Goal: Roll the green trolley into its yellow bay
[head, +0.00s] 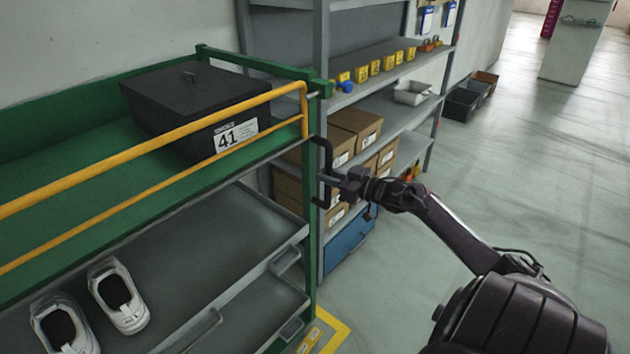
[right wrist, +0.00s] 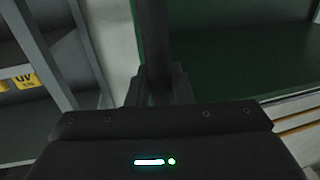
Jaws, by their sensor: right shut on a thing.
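The green trolley (head: 312,215) fills the left of the head view, with yellow rails, grey trays and a black upright handle (head: 324,150) on its right end post. My right gripper (head: 332,182) is shut on this handle, near its lower part. In the right wrist view the dark handle bar (right wrist: 152,40) runs down between the fingers (right wrist: 155,88), with the trolley's green panel (right wrist: 225,50) behind. A yellow floor line (head: 336,328) forms a corner at the trolley's foot; the rest of the bay is hidden. My left gripper is not in view.
A black lidded box (head: 190,95) marked 41 stands on the trolley's top, and white shoes (head: 118,297) lie on a tray below. Grey shelving (head: 345,97) with cartons stands close behind. Dark crates (head: 462,103) sit beyond it. The floor (head: 530,190) at right is clear.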

